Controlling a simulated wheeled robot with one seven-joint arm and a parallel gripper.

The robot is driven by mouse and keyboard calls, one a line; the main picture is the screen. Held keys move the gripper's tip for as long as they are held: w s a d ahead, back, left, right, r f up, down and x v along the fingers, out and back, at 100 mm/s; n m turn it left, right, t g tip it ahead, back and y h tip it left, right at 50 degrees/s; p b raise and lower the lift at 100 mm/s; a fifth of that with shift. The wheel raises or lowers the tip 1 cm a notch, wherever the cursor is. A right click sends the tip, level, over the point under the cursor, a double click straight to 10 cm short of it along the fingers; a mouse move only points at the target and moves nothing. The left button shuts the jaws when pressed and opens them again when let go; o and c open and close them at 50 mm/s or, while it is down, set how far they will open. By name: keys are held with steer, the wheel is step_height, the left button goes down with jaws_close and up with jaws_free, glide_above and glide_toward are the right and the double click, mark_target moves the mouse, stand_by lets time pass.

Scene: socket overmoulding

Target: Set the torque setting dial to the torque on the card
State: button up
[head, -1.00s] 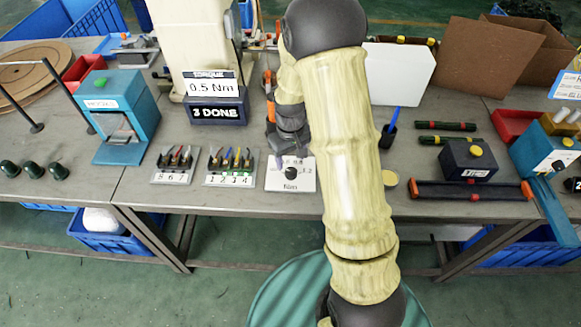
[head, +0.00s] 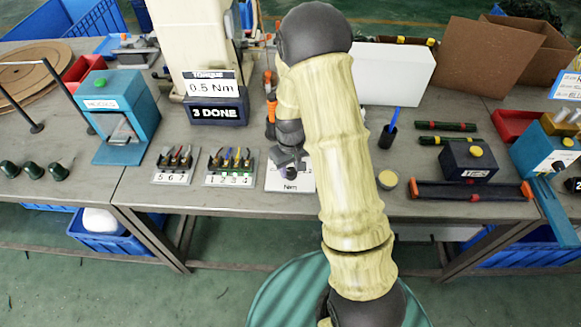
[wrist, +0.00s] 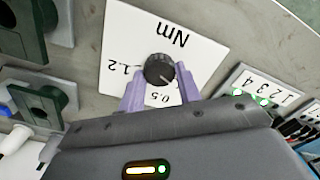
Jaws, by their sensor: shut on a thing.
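The torque card (head: 212,88) reads 0.5 Nm in the head view. The torque dial (wrist: 160,68) is a black ribbed knob on a white plate (wrist: 195,50) marked Nm, with 1.2 and 0.5 visible; another part of the scale is hidden by a finger. My gripper (wrist: 161,76) has its two lilac fingers either side of the knob, shut on it. The knob's pale pointer line slants to the lower right in the wrist view, to the right of the 0.5 mark.
Two connector racks, numbered 5 6 7 (head: 174,179) and 1 2 3 4 (head: 230,180), stand left of the plate. A sign (head: 218,112) reads 3 DONE.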

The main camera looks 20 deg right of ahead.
mark_target(291, 171)
steer(key=shift+m, duration=0.4)
steer(key=m+p, duration=0.1)
steer(key=m, duration=0.2)
steer(key=shift+d+r, duration=0.1)
steer(key=m+p, duration=0.1)
steer(key=m, duration=0.4)
steer(key=shift+p, duration=0.35)
steer(key=o, duration=1)
step_height(291, 171, up, 17)
steer(key=shift+r, duration=0.15)
